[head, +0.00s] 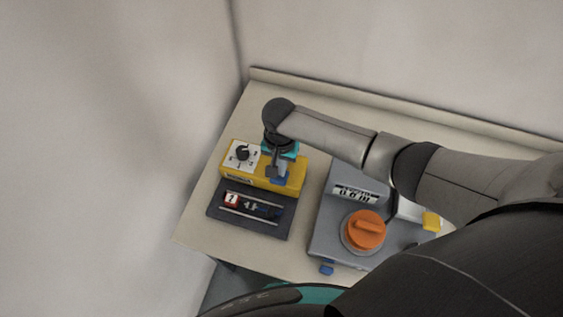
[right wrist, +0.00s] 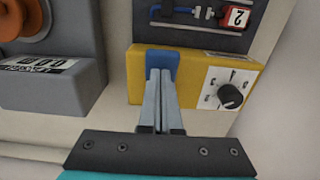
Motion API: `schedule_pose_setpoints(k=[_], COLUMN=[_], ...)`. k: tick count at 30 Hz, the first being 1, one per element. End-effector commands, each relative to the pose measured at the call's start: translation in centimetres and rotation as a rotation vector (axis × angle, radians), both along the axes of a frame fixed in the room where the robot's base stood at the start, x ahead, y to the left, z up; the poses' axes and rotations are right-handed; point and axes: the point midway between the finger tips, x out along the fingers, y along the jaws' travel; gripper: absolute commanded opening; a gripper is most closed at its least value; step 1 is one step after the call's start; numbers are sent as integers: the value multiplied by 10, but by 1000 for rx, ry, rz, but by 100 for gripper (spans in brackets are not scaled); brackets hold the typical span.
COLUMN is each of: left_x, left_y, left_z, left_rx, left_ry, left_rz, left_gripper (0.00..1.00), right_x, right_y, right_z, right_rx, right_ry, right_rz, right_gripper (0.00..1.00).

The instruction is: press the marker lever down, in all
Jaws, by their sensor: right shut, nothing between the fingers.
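The yellow box (head: 256,178) sits on the table at the left, with a white dial panel on its left part. A blue lever (head: 281,180), which looks like the marker lever, is at the box's right part. My right gripper (head: 272,172) points down over it, shut and empty. In the right wrist view the gripper's fingertips (right wrist: 160,75) are together in front of the blue lever (right wrist: 163,60) and cover part of it. I cannot tell whether they touch it, or how far down the lever is. My left gripper is not in view.
A dark tray (head: 222,216) with rails, a red numbered block and a blue part lies before the yellow box. A grey device (head: 325,235) with a display and an orange knob (head: 364,229) stands to the right. My right arm crosses above the table's back.

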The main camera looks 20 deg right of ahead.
Motion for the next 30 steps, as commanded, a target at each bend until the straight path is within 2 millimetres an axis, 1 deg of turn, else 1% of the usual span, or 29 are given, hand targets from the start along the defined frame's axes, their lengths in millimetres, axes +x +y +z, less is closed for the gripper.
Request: schedule_pose_setpoints(k=[1, 11, 13, 18, 30], left_x=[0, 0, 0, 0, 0], left_y=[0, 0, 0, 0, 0], left_z=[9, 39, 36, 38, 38], left_rx=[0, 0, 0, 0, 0], left_ry=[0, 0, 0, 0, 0], left_rz=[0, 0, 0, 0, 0], left_gripper=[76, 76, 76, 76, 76], right_x=[0, 0, 1, 1, 0], right_y=[1, 1, 2, 1, 1], right_z=[8, 33, 37, 49, 50], right_rx=[2, 3, 5, 4, 3], right_ry=[1, 1, -3, -1, -1], right_rz=[0, 0, 1, 0, 0], right_gripper=[0, 0, 0, 0, 0])
